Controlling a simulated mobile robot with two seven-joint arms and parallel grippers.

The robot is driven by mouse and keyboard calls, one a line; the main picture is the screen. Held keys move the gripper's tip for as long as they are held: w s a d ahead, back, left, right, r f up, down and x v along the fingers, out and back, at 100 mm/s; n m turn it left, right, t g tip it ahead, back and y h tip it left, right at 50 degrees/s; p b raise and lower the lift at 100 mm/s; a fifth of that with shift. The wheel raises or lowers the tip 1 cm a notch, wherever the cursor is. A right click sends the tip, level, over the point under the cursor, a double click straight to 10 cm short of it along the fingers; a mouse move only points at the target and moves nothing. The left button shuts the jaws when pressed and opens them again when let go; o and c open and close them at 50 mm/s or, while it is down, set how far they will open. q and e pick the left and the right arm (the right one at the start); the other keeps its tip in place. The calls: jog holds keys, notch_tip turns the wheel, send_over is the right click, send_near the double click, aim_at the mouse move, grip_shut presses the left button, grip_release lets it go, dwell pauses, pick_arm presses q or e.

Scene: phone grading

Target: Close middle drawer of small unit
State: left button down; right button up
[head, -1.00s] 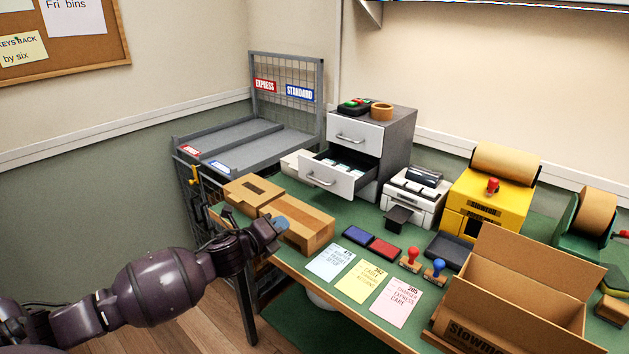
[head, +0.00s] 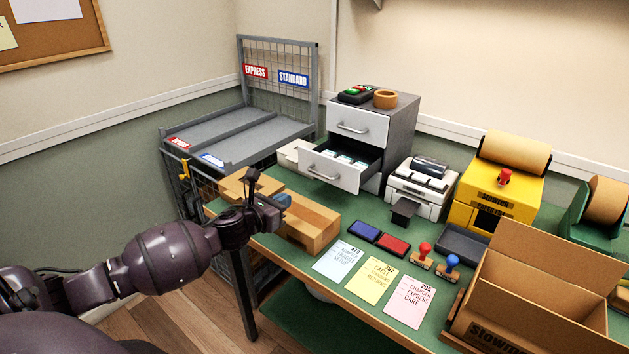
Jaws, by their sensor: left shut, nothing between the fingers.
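The small drawer unit (head: 401,125) is grey with white drawer fronts and stands at the back of the green table. Its top drawer (head: 357,122) is shut. Its middle drawer (head: 329,172) is pulled out toward the front left, with a bar handle on its front and pale items inside. The lower part of the unit is largely hidden behind it. My left gripper (head: 268,190) is shut and empty, over the wooden boxes, to the left of and nearer than the open drawer, apart from it. My right gripper is not in view.
Wooden boxes (head: 312,229) lie under my left gripper. A white printer (head: 421,184) stands right of the unit. Ink pads, cards (head: 376,279) and stamps lie in front. A cardboard box (head: 540,302) fills the right front. A wire rack (head: 255,128) stands at left.

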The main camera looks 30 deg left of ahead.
pick_arm(q)
jog(key=w, duration=1.1)
jog(key=shift+d+f, duration=0.35)
jog(key=shift+d, duration=0.05)
jog(key=shift+w+r, duration=0.15)
jog(key=shift+w, duration=0.85)
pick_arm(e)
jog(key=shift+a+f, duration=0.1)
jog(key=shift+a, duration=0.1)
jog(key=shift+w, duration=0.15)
